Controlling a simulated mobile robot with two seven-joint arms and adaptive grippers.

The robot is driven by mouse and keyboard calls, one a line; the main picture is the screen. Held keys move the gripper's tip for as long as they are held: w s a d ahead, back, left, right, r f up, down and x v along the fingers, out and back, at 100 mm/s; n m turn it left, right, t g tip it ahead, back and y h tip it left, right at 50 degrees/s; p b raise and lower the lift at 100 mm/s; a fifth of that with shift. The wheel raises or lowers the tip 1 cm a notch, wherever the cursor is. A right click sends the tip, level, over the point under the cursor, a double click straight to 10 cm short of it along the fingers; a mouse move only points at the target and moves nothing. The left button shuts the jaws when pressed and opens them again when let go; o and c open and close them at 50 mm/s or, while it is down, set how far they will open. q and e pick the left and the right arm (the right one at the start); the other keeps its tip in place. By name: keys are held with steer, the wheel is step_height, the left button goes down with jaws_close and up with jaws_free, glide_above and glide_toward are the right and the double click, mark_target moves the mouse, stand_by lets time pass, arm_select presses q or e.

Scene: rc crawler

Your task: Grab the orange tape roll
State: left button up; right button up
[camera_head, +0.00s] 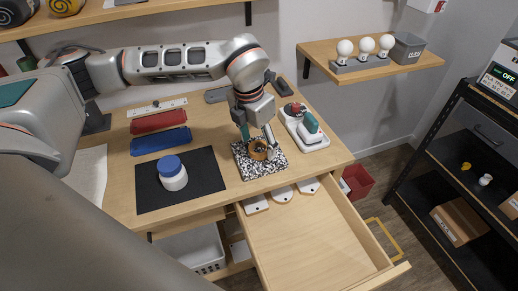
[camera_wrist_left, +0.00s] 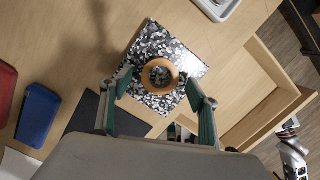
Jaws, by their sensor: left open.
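The orange tape roll (camera_head: 257,152) lies on a black-and-white speckled pad on the workbench. In the left wrist view the roll (camera_wrist_left: 174,69) shows as a ring with the speckled pattern seen through its hole. My left gripper (camera_head: 258,142) is over the pad with its fingers pointing down. In the wrist view the gripper (camera_wrist_left: 158,84) is open, one green-padded finger on each side of the roll.
The speckled pad (camera_head: 273,167) lies beside a black mat (camera_head: 205,188) with a blue-lidded white jar (camera_head: 172,173). A white tray (camera_head: 318,142) holds tools behind to the right. Red (camera_head: 158,121) and blue (camera_head: 160,140) cases lie left. An open drawer (camera_head: 310,240) juts out in front.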

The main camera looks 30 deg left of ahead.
arm_select(q)
steer(key=shift+w+f, duration=0.15)
steer(key=shift+f, duration=0.4)
steer(key=c, duration=1)
steer(key=shift+r, duration=0.15)
